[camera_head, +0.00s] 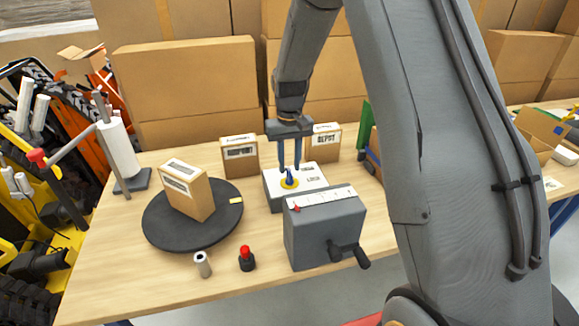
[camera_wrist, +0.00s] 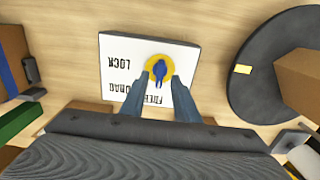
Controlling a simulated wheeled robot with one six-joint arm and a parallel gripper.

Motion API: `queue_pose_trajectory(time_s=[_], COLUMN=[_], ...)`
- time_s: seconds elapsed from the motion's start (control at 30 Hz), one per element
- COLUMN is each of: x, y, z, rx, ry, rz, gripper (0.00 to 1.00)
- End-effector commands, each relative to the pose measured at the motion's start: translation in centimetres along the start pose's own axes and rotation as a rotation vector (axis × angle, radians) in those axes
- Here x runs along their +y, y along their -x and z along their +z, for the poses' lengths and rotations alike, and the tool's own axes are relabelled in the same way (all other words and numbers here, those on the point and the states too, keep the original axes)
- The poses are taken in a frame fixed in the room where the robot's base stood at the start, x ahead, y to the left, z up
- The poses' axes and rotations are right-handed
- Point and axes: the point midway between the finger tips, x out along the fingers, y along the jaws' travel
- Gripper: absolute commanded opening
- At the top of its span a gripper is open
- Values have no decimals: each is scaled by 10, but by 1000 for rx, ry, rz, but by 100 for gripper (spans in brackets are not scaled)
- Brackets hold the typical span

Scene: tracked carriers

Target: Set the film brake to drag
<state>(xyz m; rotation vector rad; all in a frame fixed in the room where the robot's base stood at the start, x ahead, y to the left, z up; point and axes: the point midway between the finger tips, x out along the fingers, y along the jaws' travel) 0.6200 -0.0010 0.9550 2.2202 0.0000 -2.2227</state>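The film brake is a white-topped box (camera_head: 314,181) on the table, with a blue knob (camera_head: 289,178) on a yellow disc. In the wrist view, the white plate (camera_wrist: 122,47) carries the words LOCK, DRAG and FREE, partly covered by my fingers. The blue knob (camera_wrist: 159,70) has its narrow end toward the bottom of the picture, on the FREE side. My gripper (camera_head: 290,166) points down just above the knob. In the wrist view, my gripper (camera_wrist: 157,84) is open, one finger on each side of the knob's narrow end. Contact cannot be told.
A grey crank box (camera_head: 325,230) stands close in front of the brake. A black turntable (camera_head: 185,235) with a carton (camera_head: 187,190) is at left. A roll stand (camera_head: 119,150), red button (camera_head: 246,257) and small cylinder (camera_head: 203,264) stand nearby. Cartons (camera_head: 240,156) stand behind.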

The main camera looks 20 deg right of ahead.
Motion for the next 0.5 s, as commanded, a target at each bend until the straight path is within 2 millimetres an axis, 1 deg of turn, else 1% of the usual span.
queue_pose_trajectory(time_s=[0.1,0.2,0.5], x=[0,0,0], y=[-13,-19,-22], z=[1,0,0], rx=[-2,0,1], ry=[0,0,0], rz=[0,0,0], gripper=[28,28,28])
